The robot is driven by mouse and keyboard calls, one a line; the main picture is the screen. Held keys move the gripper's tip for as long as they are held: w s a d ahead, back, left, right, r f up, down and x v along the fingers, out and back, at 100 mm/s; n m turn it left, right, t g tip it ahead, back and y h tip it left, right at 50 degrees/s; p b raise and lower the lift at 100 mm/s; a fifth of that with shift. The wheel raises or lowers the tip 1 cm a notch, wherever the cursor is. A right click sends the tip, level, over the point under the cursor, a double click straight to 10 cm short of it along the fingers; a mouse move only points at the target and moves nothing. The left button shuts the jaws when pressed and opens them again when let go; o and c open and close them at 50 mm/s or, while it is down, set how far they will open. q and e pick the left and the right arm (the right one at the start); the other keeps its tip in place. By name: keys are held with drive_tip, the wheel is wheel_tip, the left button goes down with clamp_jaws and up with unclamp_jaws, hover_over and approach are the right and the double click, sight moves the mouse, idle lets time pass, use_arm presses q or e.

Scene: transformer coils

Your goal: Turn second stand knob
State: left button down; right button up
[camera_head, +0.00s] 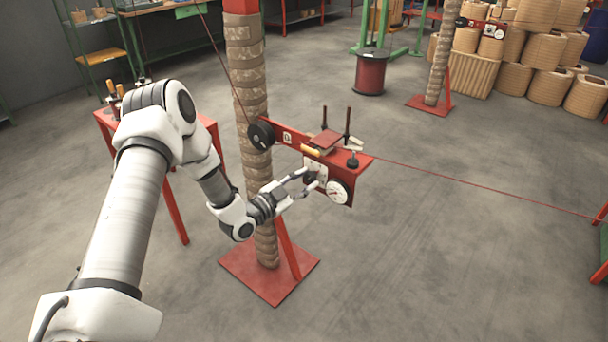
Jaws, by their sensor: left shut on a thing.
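The near stand is a taped post (248,85) on a red base plate (245,270), with a red bracket (362,167) reaching right. The bracket bears a white panel (320,168), a round white dial (338,192) and a black pulley wheel (261,135). My left gripper (312,183) is at the front of the panel, just left of the dial. It is shut on a small dark knob (310,177), mostly hidden by the fingers. How far the knob is turned cannot be seen. My right gripper is out of view.
A red line (480,187) runs from the bracket to the right edge. Another stand (438,60) with a similar gauge head stands at the back right. A red table (105,118) is behind my left arm. Floor is clear in front and right.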

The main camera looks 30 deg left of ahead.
use_arm(q)
drive_tip(key=m+p, duration=0.3)
drive_tip(key=m, duration=0.1)
drive_tip(key=shift+r+g, duration=0.2)
drive_tip(key=shift+g, duration=0.1)
drive_tip(key=shift+f+m+y+p, duration=0.1)
drive_tip(key=shift+m+y+p, duration=0.2)
drive_tip(key=shift+m+p, duration=0.75)
drive_tip(key=shift+m, duration=0.35)
drive_tip(key=shift+b, duration=0.3)
drive_tip(key=c, duration=0.8)
unclamp_jaws()
drive_tip(key=v, duration=1.2)
